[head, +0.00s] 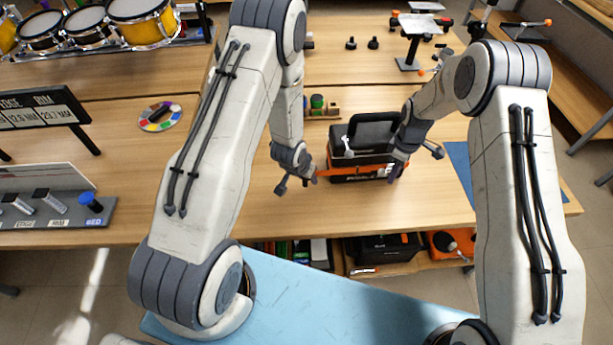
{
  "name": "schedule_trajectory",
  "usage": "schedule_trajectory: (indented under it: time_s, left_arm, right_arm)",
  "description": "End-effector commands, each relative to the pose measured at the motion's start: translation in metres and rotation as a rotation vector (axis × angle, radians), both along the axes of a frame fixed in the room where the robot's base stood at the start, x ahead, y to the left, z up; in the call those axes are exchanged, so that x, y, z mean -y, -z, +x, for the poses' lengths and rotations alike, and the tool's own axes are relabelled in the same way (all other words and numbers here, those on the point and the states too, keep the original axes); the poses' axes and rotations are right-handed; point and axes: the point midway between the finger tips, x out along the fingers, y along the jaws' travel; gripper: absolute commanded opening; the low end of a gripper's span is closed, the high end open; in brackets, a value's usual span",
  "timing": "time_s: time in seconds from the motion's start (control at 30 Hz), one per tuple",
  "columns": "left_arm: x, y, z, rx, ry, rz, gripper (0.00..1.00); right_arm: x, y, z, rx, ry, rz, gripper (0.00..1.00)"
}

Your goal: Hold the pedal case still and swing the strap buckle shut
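The pedal case (373,135) is a black box with an orange band or strap (350,171) across its front, standing on the wooden table right of centre. Its upper part looks raised at the back. A small white piece (348,147) shows on its left side; I cannot tell whether it is the buckle. My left gripper (310,179) is at the case's left front, close to the strap's left end. My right gripper (396,170) is at the case's right side and covers part of it. Both fingertips are too small to tell open from shut, and contact is unclear.
A blue mat (460,160) lies right of the case. Small jars on a wooden block (318,106) stand behind it. A colored palette (159,117), drums (141,20) and a sign (40,109) are on the left. A shelf with boxes (382,246) is below the table edge.

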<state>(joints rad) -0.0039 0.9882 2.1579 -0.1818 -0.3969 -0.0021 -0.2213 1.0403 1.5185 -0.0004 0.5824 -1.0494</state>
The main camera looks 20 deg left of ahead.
Motion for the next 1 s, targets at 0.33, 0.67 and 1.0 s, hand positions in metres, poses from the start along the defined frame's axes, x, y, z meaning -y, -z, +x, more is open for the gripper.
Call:
schedule_trajectory:
  time_s: [0.33,0.67,1.0]
  left_arm:
    - [0.000,0.002,-0.002,-0.006,-0.001,0.001,0.00]
    - [0.000,0.002,-0.002,-0.006,-0.001,0.001,0.00]
    - [0.000,0.002,-0.002,-0.005,-0.001,0.001,0.00]
  right_arm:
    - [0.000,-0.060,0.001,0.006,0.000,0.001,0.32]
    - [0.000,-0.112,0.000,0.003,0.000,0.001,0.32]
    - [0.000,-0.119,0.000,0.000,0.000,0.000,0.32]
